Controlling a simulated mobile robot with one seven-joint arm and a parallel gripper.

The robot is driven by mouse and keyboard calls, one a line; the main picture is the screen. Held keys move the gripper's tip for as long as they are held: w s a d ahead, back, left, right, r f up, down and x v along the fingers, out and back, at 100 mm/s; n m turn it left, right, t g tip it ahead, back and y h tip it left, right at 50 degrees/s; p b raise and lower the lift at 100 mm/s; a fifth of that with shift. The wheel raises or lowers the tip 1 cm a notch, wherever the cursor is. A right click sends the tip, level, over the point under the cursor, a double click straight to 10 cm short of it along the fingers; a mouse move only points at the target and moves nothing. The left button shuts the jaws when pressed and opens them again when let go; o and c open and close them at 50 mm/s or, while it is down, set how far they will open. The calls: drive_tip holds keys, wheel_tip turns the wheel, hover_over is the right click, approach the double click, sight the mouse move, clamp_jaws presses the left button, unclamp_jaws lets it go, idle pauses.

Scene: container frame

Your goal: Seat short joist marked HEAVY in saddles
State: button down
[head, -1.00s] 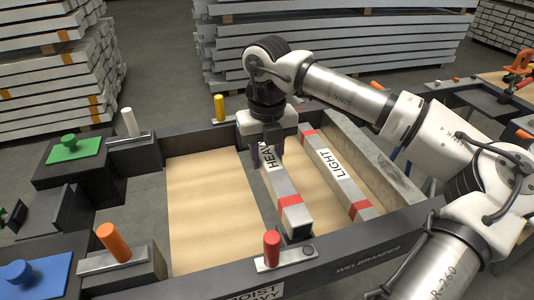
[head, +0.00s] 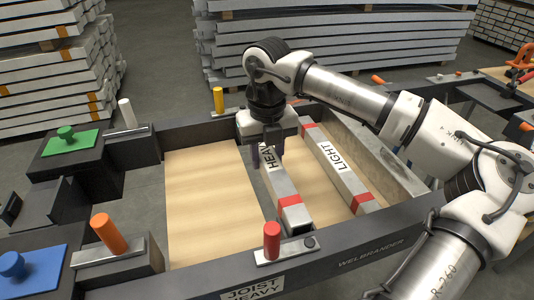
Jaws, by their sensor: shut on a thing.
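The short joist marked HEAVY (head: 293,213) is a grey beam with a red band near its front end. It points from my gripper toward the front rail, inside the frame. My gripper (head: 268,158) is shut on it near its back part, from above, and partly covers the label. The joist marked LIGHT (head: 338,170) lies to the right, roughly parallel, with red bands at both ends.
The dark frame (head: 205,271) surrounds a pale wood board (head: 205,205). Yellow (head: 218,100), white (head: 128,114) and orange (head: 108,234) pegs stand along its rim. Green (head: 70,143) and blue (head: 28,272) knobbed plates sit at left. Beam stacks stand behind.

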sight(267, 154)
drive_tip(key=shift+f+b, duration=0.95)
drive_tip(key=shift+f, duration=0.3)
drive_tip(key=c, duration=0.8)
unclamp_jaws()
drive_tip(key=shift+c, duration=0.2)
drive_tip(key=shift+r, duration=0.1)
wheel_tip(267, 154, up, 14)
drive_tip(key=p, duration=0.1)
drive_tip(key=shift+p, duration=0.35)
drive_tip(key=shift+s+f, duration=0.1)
drive_tip(key=shift+f, duration=0.1)
